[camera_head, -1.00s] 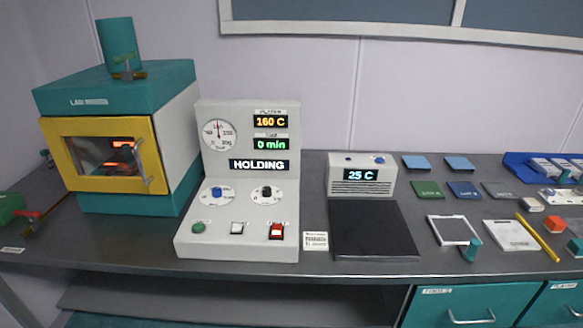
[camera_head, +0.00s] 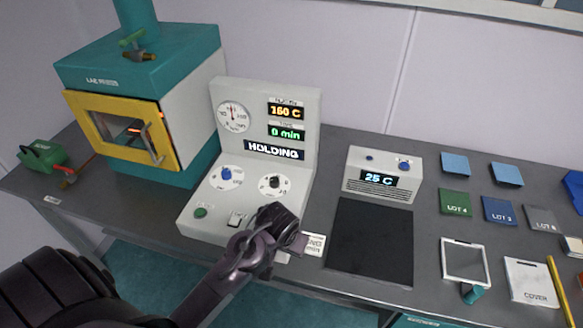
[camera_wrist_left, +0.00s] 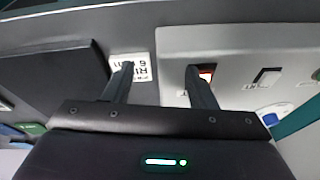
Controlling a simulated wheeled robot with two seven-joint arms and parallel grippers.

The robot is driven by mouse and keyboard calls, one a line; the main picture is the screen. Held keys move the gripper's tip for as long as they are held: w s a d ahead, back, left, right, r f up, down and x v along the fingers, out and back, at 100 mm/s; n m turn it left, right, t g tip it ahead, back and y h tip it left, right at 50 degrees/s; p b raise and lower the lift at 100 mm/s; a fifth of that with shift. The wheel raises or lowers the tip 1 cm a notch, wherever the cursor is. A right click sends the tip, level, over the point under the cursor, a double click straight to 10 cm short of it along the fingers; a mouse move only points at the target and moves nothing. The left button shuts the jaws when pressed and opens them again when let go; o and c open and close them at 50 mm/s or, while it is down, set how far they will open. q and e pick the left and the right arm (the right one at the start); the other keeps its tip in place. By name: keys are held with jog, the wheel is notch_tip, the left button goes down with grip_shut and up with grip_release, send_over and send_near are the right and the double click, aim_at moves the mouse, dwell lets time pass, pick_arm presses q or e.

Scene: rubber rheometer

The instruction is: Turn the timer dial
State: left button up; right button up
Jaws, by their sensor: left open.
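The control box (camera_head: 190,215) shows 160 C, 0 min and HOLDING on its displays. A black-knobbed dial (camera_head: 273,183) sits on its sloped face, right of a blue-knobbed dial (camera_head: 226,175); I take the black one as the timer dial, since it is below the minute display. My left gripper (camera_head: 290,228) is in front of the black dial, over the box's front right corner, and hides the red switch there. In the left wrist view, the gripper (camera_wrist_left: 160,68) is open and empty, its fingers over the box edge. The red switch (camera_wrist_left: 207,75) shows beside one finger. My right gripper is not in view.
A teal oven (camera_head: 140,65) with a yellow door stands left of the box. A white rocker switch (camera_head: 235,219) and green button (camera_head: 201,211) are on the box front. A label card (camera_head: 315,243) lies right of the gripper. A 25 C unit (camera_head: 385,160) stands behind a dark plate (camera_head: 370,240).

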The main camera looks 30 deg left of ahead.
aim_at(274, 179)
pick_arm(q)
jog(key=w, duration=0.1)
jog(key=w+a, duration=0.1)
jog(key=w+n, duration=0.1)
jog(key=shift+a+f, duration=0.1)
jog(key=shift+a, duration=0.2)
jog(key=w+a+n, duration=0.1)
jog(key=w, duration=0.1)
jog(key=w+a+r+y, duration=0.1)
jog(key=w+a, duration=0.1)
jog(key=w+a+r+n, duration=0.1)
jog(key=w, duration=0.1)
jog(key=shift+a+n, duration=0.25)
jog(key=shift+n, duration=0.05)
jog(key=w+a+r+n+y, duration=0.1)
jog(key=w+a+r+n, duration=0.3)
jog(key=w+a, duration=0.3)
jog(key=p+x, duration=0.1)
jog(key=x, duration=0.4)
jog(key=w+p+x, duration=0.1)
jog(key=x, duration=0.1)
jog(key=shift+d+f+p, duration=0.1)
jog(key=shift+p, duration=0.2)
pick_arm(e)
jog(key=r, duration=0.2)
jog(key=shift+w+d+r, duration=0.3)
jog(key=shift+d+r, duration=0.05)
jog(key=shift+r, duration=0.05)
